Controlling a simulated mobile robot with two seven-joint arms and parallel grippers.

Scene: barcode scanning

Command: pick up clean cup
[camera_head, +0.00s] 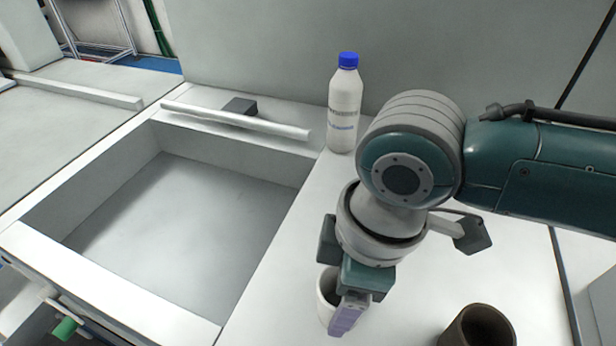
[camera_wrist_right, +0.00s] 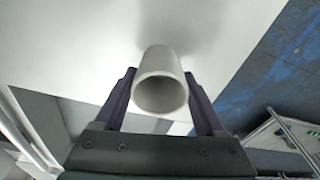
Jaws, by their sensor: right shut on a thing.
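A white cup (camera_head: 326,290) stands on the white counter right of the sink, partly hidden behind my right gripper. In the right wrist view the cup (camera_wrist_right: 161,82) is between the two fingers, its open rim facing the camera. My right gripper (camera_head: 347,313) points down at the cup and is shut on it. It also shows in the right wrist view (camera_wrist_right: 162,100), with one finger on each side of the cup. A brown cup (camera_head: 478,328) stands on the counter at the lower right, apart from the gripper. My left gripper is not in view.
A white bottle with a blue cap (camera_head: 343,105) stands at the back of the counter. An empty sink basin (camera_head: 170,235) lies to the left, with a white bar (camera_head: 235,119) and a dark block (camera_head: 239,105) behind it. The counter between the bottle and the cup is clear.

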